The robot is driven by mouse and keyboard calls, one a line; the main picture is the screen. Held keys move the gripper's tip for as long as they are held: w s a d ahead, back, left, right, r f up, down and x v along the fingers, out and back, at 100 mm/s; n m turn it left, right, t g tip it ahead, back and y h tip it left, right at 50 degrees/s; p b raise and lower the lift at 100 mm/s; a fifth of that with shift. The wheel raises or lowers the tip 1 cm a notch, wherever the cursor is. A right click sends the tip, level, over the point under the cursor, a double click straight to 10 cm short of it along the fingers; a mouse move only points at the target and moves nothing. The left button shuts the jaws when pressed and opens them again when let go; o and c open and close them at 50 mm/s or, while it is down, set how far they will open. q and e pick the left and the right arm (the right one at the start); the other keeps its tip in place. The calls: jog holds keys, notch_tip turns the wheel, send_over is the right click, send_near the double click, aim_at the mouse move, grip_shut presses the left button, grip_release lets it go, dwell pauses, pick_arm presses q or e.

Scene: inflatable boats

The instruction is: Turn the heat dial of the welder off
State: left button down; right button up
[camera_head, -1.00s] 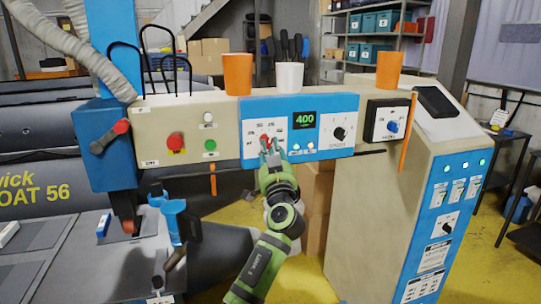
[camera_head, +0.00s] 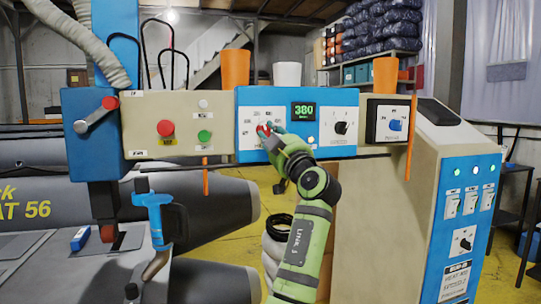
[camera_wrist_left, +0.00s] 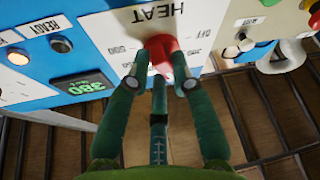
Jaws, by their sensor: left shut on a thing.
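The red heat dial (camera_head: 263,131) is on the blue front panel (camera_head: 245,105) of the welder. My left gripper (camera_head: 272,139) reaches up to it from below and is shut on it. In the left wrist view the green fingers (camera_wrist_left: 161,72) stand on either side of the red dial (camera_wrist_left: 163,45), under the HEAT label. The OFF mark shows to the right of the dial there. The dial's exact pointer direction is partly hidden by the fingers. The display (camera_head: 303,111) reads 380. My right gripper is not in view.
A black knob (camera_head: 341,127) is right of the heat dial. A red button (camera_head: 166,129) and a green button (camera_head: 204,135) are on the beige panel to the left. Orange cups (camera_head: 235,70) and a white cup (camera_head: 287,74) stand on top. A blue hand tool (camera_head: 152,199) stands lower left.

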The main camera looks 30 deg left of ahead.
pick_arm(q)
jog(key=n+g, duration=0.1)
jog(key=n, duration=0.1)
jog(key=shift+r+n+g, duration=0.15)
jog(key=shift+n+g, duration=0.15)
jog(key=shift+w+r+n, duration=0.1)
jog(key=shift+n, duration=0.6)
jog(key=n+g+p, duration=0.1)
jog(key=n+p, duration=0.1)
jog(key=n, duration=0.1)
jog(key=n+g+h+p, duration=0.1)
jog(key=n+g+p, duration=0.1)
jog(key=n, duration=0.2)
jog(key=r+n+g+p, duration=0.1)
jog(key=n+p, duration=0.2)
jog(key=n, duration=0.1)
jog(key=shift+d+r+g, duration=0.1)
jog(key=shift+g, duration=0.2)
jog(key=n+h+p, duration=0.1)
jog(key=n, duration=0.1)
jog(key=shift+n+p, duration=0.3)
jog(key=shift+p, duration=0.1)
jog(key=shift+h, duration=0.3)
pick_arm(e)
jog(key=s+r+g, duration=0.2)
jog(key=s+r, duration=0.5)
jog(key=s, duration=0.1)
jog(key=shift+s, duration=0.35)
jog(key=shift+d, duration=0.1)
